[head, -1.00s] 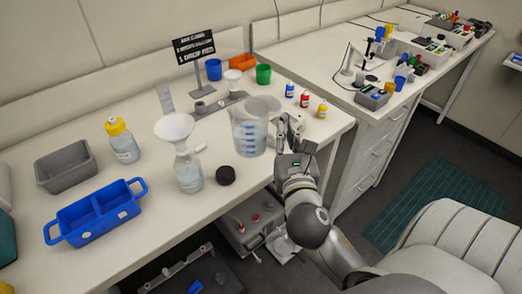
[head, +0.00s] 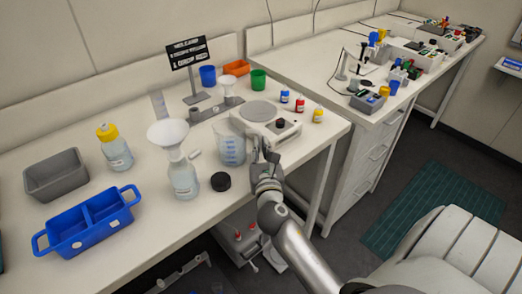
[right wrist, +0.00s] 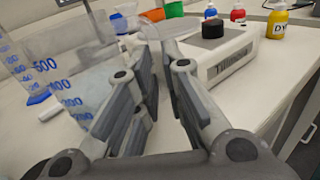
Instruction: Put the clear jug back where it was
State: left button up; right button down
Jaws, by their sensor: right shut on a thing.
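The clear jug (head: 231,150) is upright on or just above the white table, right of the funnel-topped bottle and in front of the hotplate; I cannot tell whether its base touches. It holds a clear liquid and has blue volume marks. My right gripper (head: 261,152) is at the jug's right side, shut on it, apparently at the handle. In the right wrist view the jug (right wrist: 75,75) fills the left side, and the gripper's fingers (right wrist: 165,35) hide part of it. My left gripper is not in view.
The white hotplate (head: 284,130) is close behind right. A blue tray (head: 83,222), grey bin (head: 57,175) and yellow-capped bottle (head: 116,152) are farther left.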

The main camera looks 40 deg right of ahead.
jog(key=shift+f, duration=0.15)
jog(key=c, duration=1.5)
grip_release()
jog(key=shift+s, duration=0.15)
jog(key=shift+r+b+v, duration=0.1)
jog(key=shift+b+v, duration=0.5)
jog(key=shift+v, duration=2.35)
jog(key=shift+r+b+v, duration=0.15)
jog(key=shift+b+v, duration=0.45)
jog(key=shift+v, duration=2.35)
